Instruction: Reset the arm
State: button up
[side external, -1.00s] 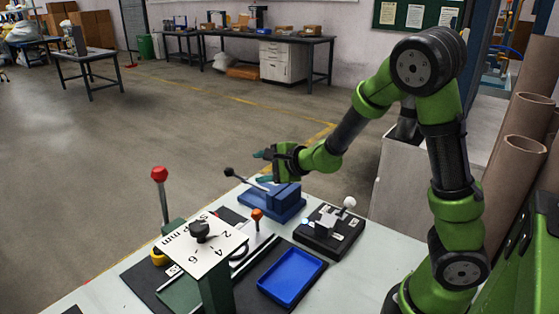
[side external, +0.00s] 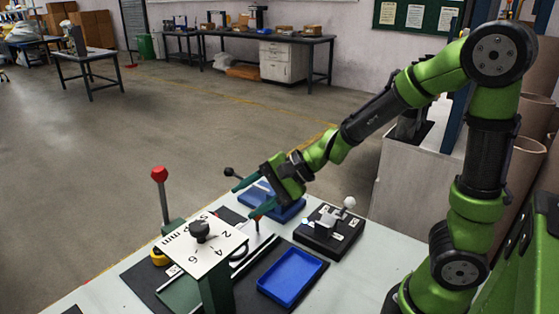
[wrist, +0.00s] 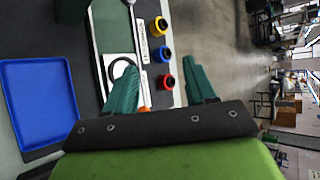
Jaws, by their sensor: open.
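My gripper (side external: 248,200) is green with two teal fingers, spread apart with nothing between them. In the side view it hangs above the back of the worktable, in front of the blue fixture (side external: 262,198), which it partly hides. In the wrist view my gripper (wrist: 163,88) shows its open fingers at the bottom middle. The orange-topped knob (wrist: 145,109) peeks out beside the left finger there. In the side view that knob is hidden by the gripper.
A blue tray (side external: 291,278) lies on the table, beside a black base with a white-knobbed lever (side external: 331,226). A red-knobbed lever (side external: 159,175) and a white dial plate (side external: 199,247) stand up at the left. Yellow, blue and red round parts (wrist: 164,53) line the table edge.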

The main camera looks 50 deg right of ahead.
jog(key=s+a+r+n+g, duration=0.2)
jog(key=s+r+n+g, duration=0.1)
jog(key=s+n, duration=0.4)
jog(key=s+d+r+n+t+h, duration=0.1)
jog(key=s+d+r+n+h, duration=0.2)
jog(key=s, duration=0.4)
jog(key=shift+s+d+r+n+t+h, duration=0.4)
jog(key=shift+d+r+h, duration=0.35)
jog(key=shift+d+h, duration=0.4)
